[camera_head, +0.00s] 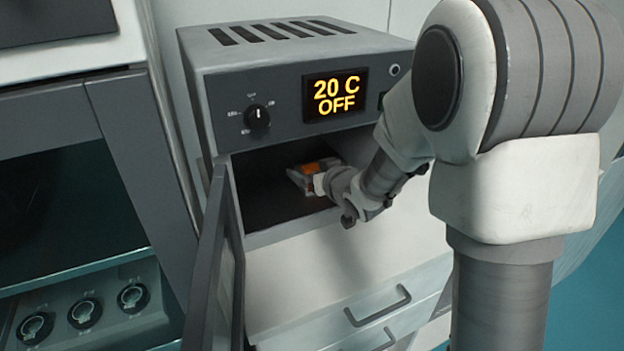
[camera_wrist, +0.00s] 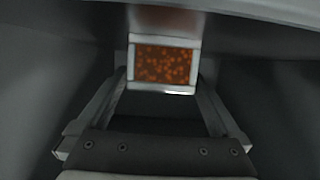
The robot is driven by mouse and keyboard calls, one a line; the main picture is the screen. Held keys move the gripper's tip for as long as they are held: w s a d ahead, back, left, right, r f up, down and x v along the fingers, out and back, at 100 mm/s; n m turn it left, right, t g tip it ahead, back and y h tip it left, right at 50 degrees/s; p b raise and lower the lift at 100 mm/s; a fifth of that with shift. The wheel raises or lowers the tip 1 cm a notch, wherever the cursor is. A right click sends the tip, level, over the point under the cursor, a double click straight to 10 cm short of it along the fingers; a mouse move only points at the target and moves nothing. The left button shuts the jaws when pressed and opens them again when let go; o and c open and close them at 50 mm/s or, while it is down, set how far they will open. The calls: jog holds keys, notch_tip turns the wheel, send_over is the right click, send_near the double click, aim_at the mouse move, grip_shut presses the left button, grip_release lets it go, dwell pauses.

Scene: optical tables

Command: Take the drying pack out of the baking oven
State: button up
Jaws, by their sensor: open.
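The drying pack (camera_head: 313,167) is a small block with an orange, speckled window in a pale frame. It lies inside the open baking oven (camera_head: 270,205). In the wrist view the pack (camera_wrist: 163,63) is just ahead, its lower part between the tips of my gripper (camera_wrist: 162,84). My gripper is open, one finger on each side of the pack; I cannot tell whether either touches it. In the head view my gripper (camera_head: 318,183) reaches through the oven opening, and my wrist hides part of the pack.
The oven door (camera_head: 215,270) hangs open at the left of the opening. The oven display (camera_head: 335,96) reads 20 C OFF. Drawers with handles (camera_head: 377,308) are below. A dark cabinet with several round knobs (camera_head: 85,313) stands at the left.

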jog(key=c, duration=1.4)
